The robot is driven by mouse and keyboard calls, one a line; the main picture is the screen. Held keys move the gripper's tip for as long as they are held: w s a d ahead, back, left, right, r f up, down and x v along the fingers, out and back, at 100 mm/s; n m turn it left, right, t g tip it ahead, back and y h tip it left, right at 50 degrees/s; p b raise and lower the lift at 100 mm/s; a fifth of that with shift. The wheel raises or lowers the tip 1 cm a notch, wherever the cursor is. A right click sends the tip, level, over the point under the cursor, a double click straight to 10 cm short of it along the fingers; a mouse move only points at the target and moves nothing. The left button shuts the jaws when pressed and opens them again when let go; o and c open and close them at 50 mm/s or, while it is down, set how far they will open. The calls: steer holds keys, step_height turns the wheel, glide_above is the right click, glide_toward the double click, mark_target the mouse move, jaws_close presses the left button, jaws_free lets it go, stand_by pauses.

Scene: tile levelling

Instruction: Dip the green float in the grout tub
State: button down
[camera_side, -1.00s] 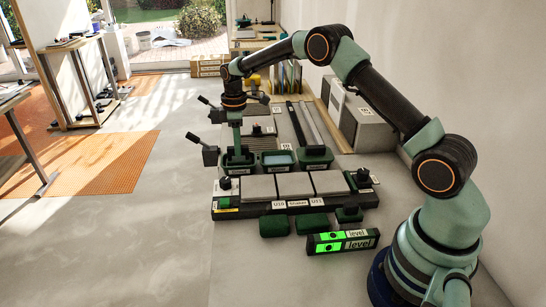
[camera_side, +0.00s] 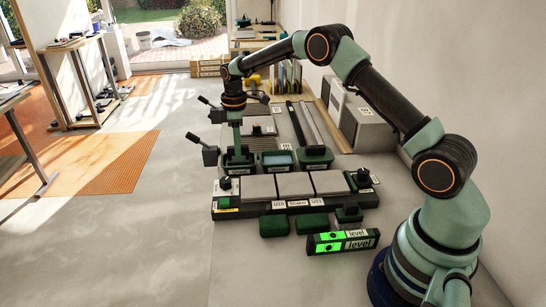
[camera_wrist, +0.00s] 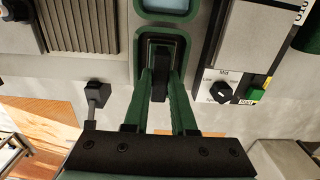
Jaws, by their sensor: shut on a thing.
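My gripper (camera_side: 237,147) points straight down over the leftmost of three dark green tubs; this grout tub (camera_side: 238,163) stands behind the tile row. In the wrist view my gripper (camera_wrist: 161,80) has its two green fingers closed on a dark upright handle, which I take to be the green float's (camera_wrist: 161,64). The handle's lower end reaches inside the grout tub's rim (camera_wrist: 187,45). The float's face is hidden, so I cannot tell how deep it sits.
The middle tub (camera_side: 278,162) holds pale blue liquid. Grey tiles (camera_side: 294,185) lie on a dark base in front. Green blocks (camera_side: 273,227) and a lit green level (camera_side: 342,242) lie nearer. A mixer panel with a dial (camera_wrist: 221,91) is beside the tub in the wrist view.

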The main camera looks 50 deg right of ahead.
steer(key=shift+r, duration=4.3)
